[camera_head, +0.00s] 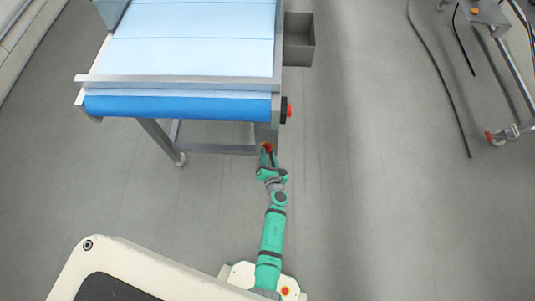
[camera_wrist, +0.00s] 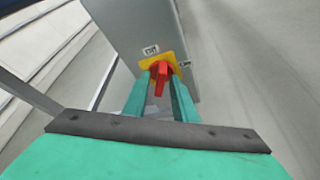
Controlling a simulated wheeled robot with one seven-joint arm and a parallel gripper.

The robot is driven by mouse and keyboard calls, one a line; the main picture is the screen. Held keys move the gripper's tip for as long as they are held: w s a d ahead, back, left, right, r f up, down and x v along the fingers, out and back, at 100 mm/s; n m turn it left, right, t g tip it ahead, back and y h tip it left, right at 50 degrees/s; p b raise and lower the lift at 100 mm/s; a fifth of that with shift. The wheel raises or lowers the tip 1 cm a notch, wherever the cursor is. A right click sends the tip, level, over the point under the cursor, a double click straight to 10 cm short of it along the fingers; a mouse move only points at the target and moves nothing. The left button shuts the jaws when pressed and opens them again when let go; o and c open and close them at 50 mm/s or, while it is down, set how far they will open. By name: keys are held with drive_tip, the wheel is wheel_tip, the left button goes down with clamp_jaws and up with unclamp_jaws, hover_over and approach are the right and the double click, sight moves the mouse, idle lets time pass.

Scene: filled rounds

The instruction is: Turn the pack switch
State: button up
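The pack switch is a red rotary knob (camera_wrist: 161,74) on a yellow plate (camera_wrist: 148,62), mounted on a grey metal post (camera_wrist: 135,28). Its handle runs roughly up and down in the wrist view. Small white labels (camera_wrist: 150,49) sit above and to the right of the plate; their text is too small to read surely. My gripper (camera_wrist: 162,90) is open, one green finger on each side of the knob. A narrow gap seems to show between knob and fingers; contact is not clear. In the head view my gripper (camera_head: 267,153) is at the table's front right leg, largely covering the switch.
The post belongs to a conveyor-like table with a pale blue top (camera_head: 190,45) and blue front roller (camera_head: 175,106). A red button (camera_head: 289,110) sticks out at its right corner. A grey bin (camera_head: 300,45) hangs on the right side. The floor to the right is clear up to a wheeled stand (camera_head: 488,12) with cables.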

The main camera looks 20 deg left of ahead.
clamp_jaws()
drive_tip(key=shift+w, duration=0.15)
drive_tip(key=shift+w, duration=0.1)
drive_tip(key=shift+a, duration=0.1)
drive_tip(key=shift+d+f+m+y, duration=0.15)
drive_tip(key=shift+m+y, duration=0.5)
drive_tip(key=shift+m, duration=0.4)
drive_tip(key=shift+d+f+m+y, duration=0.15)
drive_tip(key=shift+m+y, duration=0.5)
drive_tip(key=shift+m, duration=0.4)
drive_tip(key=shift+r, duration=0.1)
